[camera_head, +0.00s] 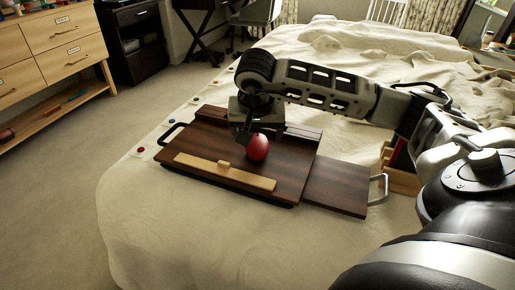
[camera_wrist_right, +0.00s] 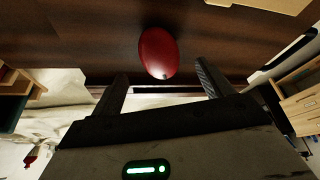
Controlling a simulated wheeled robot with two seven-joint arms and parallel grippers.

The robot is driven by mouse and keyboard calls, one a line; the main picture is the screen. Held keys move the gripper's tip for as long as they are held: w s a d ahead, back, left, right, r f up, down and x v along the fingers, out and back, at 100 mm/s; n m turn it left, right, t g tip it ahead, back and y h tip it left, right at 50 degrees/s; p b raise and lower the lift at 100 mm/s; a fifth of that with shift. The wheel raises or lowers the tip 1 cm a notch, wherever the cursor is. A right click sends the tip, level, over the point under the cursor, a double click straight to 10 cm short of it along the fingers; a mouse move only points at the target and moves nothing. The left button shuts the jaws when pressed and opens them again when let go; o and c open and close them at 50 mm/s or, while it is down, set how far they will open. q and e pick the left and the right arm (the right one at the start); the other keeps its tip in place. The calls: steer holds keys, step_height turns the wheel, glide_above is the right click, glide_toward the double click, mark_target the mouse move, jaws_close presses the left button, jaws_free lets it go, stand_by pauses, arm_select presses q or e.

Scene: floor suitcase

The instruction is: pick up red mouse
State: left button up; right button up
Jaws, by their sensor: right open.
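The red mouse (camera_head: 257,147) is a smooth, rounded object on the dark wooden board (camera_head: 290,182), which lies on the bed. It also shows in the right wrist view (camera_wrist_right: 158,52), just beyond the fingertips and about midway between them. My right gripper (camera_head: 246,138) reaches down over the board, close beside the mouse on its left in the head view. In the right wrist view my right gripper (camera_wrist_right: 161,70) has its fingers spread, with nothing between them. The underside of the mouse is hidden. My left gripper is not in view.
A light wooden strip with a small knob (camera_head: 225,172) lies along the board's front. The board has metal handles (camera_head: 378,189) at its right end. A wooden box (camera_head: 398,180) stands right of it. The bed's front corner (camera_head: 150,220) is bare. A drawer unit (camera_head: 50,55) stands at left.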

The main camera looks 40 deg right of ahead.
mark_target(258, 142)
steer(key=x, duration=0.4)
steer(key=shift+w+d+f+b, duration=0.1)
steer(key=shift+w+f+b, duration=0.05)
steer(key=shift+f+b, duration=0.25)
steer(key=shift+r, duration=0.1)
steer(key=c, duration=1.1)
steer(key=shift+r, duration=0.1)
